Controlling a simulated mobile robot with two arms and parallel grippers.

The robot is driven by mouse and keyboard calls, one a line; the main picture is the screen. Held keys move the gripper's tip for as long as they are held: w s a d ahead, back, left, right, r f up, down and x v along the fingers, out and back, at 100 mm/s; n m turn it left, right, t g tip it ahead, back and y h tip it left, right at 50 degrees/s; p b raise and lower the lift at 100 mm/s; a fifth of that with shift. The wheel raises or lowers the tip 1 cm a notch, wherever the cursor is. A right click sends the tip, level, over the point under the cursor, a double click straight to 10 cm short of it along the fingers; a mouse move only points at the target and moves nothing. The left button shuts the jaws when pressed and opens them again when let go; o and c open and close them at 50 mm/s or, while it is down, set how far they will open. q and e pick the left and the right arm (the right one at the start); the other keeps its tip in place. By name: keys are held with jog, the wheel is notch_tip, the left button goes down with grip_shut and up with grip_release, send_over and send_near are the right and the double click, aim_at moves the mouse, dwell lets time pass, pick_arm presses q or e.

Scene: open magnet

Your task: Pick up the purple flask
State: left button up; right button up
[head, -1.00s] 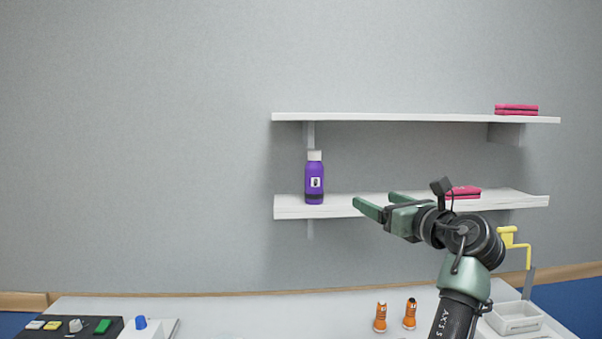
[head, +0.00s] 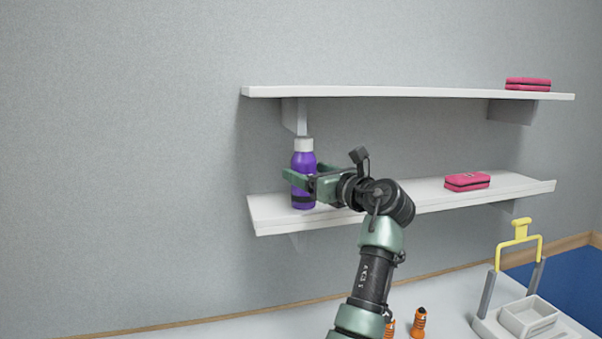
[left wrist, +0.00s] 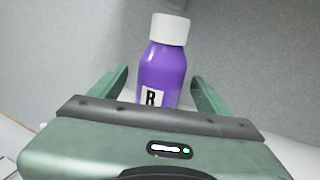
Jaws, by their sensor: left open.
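The purple flask (head: 303,163) has a white cap and stands upright near the left end of the lower shelf (head: 425,203). In the left wrist view the flask (left wrist: 162,75) shows a label with a dark letter, and its base is hidden behind the gripper body. My left gripper (head: 297,180) is open at the flask, with one green finger across its front in the head view. In the left wrist view the fingers of the left gripper (left wrist: 160,85) stand on either side of the flask, with gaps visible. My right gripper is not in view.
A pink case (head: 467,181) lies on the lower shelf to the right. Pink items (head: 528,84) lie on the upper shelf (head: 400,92) above. Orange figures (head: 418,322) and a grey tray with a yellow handle (head: 520,238) are on the table below.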

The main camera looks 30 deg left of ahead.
aim_at(297, 165)
pick_arm(q)
jog(key=shift+w+a+r, duration=0.1)
jog(key=shift+a+r, duration=0.15)
jog(key=shift+a, duration=0.1)
jog(key=p+x, duration=0.3)
jog(key=x, duration=0.1)
jog(key=shift+w+a+r, duration=0.1)
jog(key=shift+w+a, duration=0.05)
jog(key=shift+a, duration=0.25)
jog(key=shift+d, duration=0.2)
jog(key=c, duration=0.7)
grip_shut()
jog(key=shift+a, duration=0.1)
